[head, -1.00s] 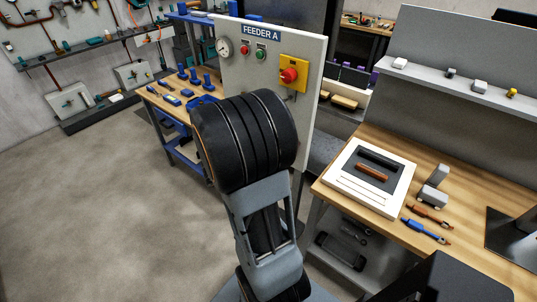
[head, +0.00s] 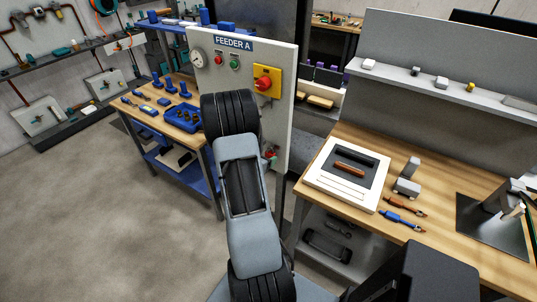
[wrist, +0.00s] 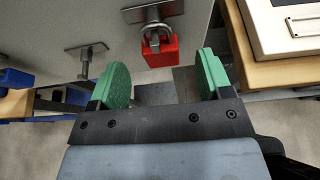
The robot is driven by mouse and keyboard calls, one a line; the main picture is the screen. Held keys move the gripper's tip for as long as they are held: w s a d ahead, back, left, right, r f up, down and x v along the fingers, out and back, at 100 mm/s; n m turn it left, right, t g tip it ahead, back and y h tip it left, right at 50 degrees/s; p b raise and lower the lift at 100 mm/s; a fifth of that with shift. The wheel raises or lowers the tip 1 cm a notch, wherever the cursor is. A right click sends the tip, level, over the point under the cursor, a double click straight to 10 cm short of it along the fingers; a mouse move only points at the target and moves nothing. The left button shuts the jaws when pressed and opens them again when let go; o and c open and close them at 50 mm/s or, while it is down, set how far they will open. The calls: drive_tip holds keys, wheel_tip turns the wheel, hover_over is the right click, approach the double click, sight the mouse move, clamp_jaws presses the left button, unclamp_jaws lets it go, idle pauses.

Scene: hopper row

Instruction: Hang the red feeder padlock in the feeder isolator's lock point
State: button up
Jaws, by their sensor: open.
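The red padlock (wrist: 160,48) hangs by its metal shackle from a bracket on the pale panel in the wrist view. In the head view a small red piece of it (head: 269,154) shows low on the panel, beside my arm. My gripper (wrist: 163,72) is open, its green pads apart and empty. The padlock appears between the pads in the picture, just beyond their tips. The feeder isolator (head: 267,82), a red knob on a yellow plate, is higher on the FEEDER A panel (head: 234,70). Its lock point cannot be made out. My arm hides most of the gripper in the head view.
A second bracket with a downward peg (wrist: 85,50) is left of the padlock. A wooden bench (head: 440,215) with a white-framed tray (head: 312,178) and tools stands right of the panel. A blue-framed bench (head: 182,134) is at left. Open floor lies front left.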

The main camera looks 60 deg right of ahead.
sight(269, 155)
drive_tip(key=shift+p+x, duration=0.3)
drive_tip(key=shift+x, duration=1.7)
drive_tip(key=c, duration=1.1)
